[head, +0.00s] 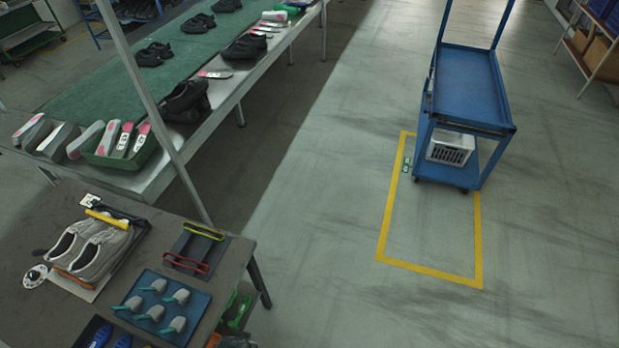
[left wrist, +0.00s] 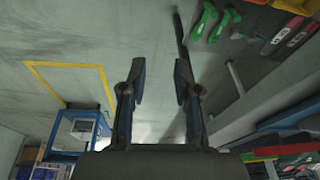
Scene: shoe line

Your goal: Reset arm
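My left gripper (left wrist: 158,80) shows in the left wrist view with its two fingers apart. The space between them is empty, with grey floor behind. I cannot make it out clearly in the head view. My right gripper is not in view in either picture.
A dark table (head: 240,250) at lower left of the head view holds grey shoes (head: 92,248), a blue tray (head: 190,322) and a small rack (head: 195,249). A green-topped conveyor (head: 100,90) runs behind. A blue cart (head: 468,85) stands right, by a yellow floor outline (head: 430,270). Floor between is clear.

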